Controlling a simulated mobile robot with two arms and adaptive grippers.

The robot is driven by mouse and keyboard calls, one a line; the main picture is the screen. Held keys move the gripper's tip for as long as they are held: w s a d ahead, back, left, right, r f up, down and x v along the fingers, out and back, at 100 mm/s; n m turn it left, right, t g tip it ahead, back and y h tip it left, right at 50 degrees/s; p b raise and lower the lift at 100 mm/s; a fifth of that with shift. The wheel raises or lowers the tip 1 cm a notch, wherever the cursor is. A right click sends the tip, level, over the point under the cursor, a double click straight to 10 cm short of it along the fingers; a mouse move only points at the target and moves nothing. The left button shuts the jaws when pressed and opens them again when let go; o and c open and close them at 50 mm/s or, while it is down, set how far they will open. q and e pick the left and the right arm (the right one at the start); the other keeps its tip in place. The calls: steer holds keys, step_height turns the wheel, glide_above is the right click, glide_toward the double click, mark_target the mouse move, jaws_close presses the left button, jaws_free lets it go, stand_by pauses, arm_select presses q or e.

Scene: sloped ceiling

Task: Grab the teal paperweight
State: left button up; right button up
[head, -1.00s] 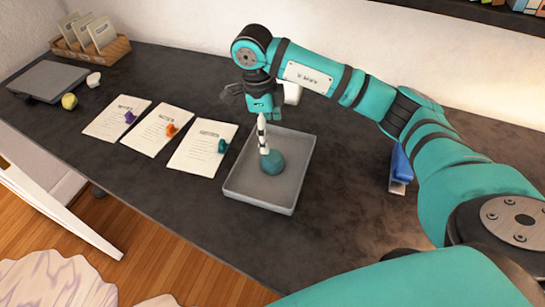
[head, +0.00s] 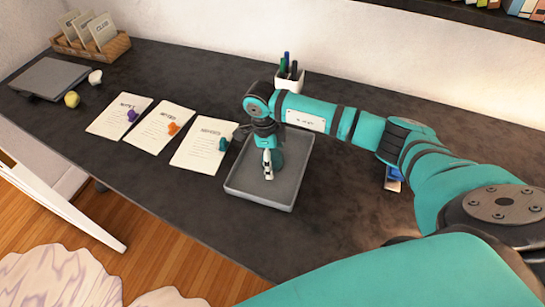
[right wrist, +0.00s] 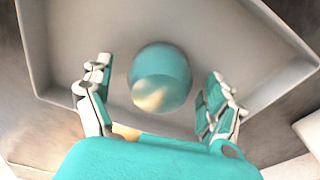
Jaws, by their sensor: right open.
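The teal paperweight (head: 279,160) is a smooth round ball in a shallow grey tray (head: 284,200), partly hidden behind my gripper in the head view. The right wrist view shows it (right wrist: 160,78) whole, with a pale shine on its near side. My right gripper (head: 268,172) points down over the tray, open. In the right wrist view its fingers stand on either side of the ball, with a visible gap on each side. My left gripper is not in view.
Three paper sheets lie left of the tray, topped by small purple (head: 132,115), orange (head: 173,128) and teal (head: 223,144) objects. A pen cup (head: 289,80) stands behind my right arm. A blue object (head: 394,175) is at right.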

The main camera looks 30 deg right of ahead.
steer(key=c, duration=1.6)
steer(key=shift+w+r, duration=0.1)
steer(key=shift+c, duration=0.2)
